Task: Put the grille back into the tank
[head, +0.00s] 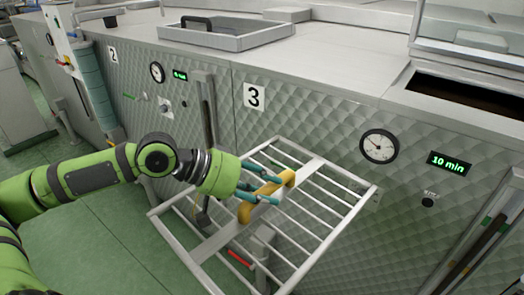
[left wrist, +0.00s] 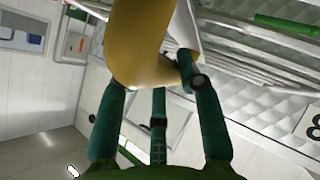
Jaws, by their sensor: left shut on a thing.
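The grille (head: 220,241) is a pale metal frame with thin bars, a wide cross strip and a yellow handle (head: 289,179). It hangs tilted in front of the machine's quilted metal front, below the worktop. My left gripper (head: 270,189) is shut on the yellow handle. In the left wrist view, the teal fingers (left wrist: 160,80) close around the handle (left wrist: 140,35), with bars behind. The tank's inside is mostly hidden. My right gripper is not in view.
A closed hatch with a black handle (head: 225,33) sits on the worktop (head: 325,58) at upper left. Number plates 2 and 3 (head: 254,96), a gauge (head: 379,146) and a "10 min" display (head: 450,163) are on the front. Green floor (head: 80,240) is clear at lower left.

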